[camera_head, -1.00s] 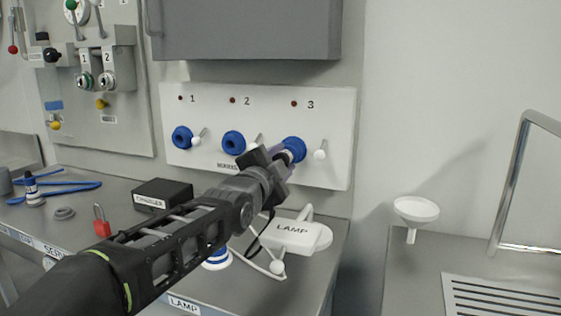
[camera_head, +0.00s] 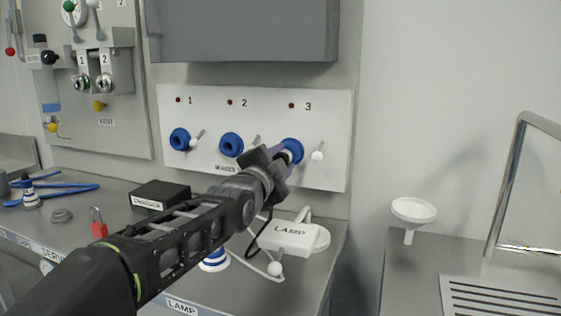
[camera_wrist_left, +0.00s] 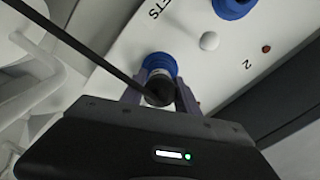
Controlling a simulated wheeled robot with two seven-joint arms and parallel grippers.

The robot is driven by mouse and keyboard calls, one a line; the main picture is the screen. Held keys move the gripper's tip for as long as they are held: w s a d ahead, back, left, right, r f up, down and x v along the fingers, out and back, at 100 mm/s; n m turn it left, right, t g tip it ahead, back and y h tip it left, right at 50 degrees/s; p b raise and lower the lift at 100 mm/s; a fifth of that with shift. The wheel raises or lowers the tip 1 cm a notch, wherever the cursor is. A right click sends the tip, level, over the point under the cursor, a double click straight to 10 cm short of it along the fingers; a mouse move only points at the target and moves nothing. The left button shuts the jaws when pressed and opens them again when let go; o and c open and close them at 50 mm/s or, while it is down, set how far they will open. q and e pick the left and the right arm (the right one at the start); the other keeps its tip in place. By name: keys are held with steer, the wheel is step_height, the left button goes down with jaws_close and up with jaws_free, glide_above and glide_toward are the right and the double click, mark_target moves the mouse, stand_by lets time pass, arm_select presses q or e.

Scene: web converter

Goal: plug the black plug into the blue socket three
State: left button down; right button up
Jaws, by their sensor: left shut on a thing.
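The white panel has three blue sockets numbered 1, 2 and 3. Socket three (camera_head: 293,150) is the rightmost in the head view, partly behind my left gripper (camera_head: 278,157). In the left wrist view my left gripper (camera_wrist_left: 159,94) is shut on the black plug (camera_wrist_left: 157,90), a finger on each side. The plug's pale front end is at the blue socket three (camera_wrist_left: 160,64) and lined up with it. I cannot tell how deep it sits. A black cable runs from the plug to the upper left. The right gripper is not in view.
Sockets one (camera_head: 180,139) and two (camera_head: 230,145) are to the left, with small white-knobbed levers beside the sockets. A grey cabinet (camera_head: 245,30) overhangs the panel.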

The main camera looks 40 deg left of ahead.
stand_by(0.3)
arm_select(q)
steer(key=c, duration=0.8)
jaws_free()
steer(key=shift+w, duration=0.1)
steer(key=shift+b+v, duration=0.3)
steer(key=shift+v, duration=3.55)
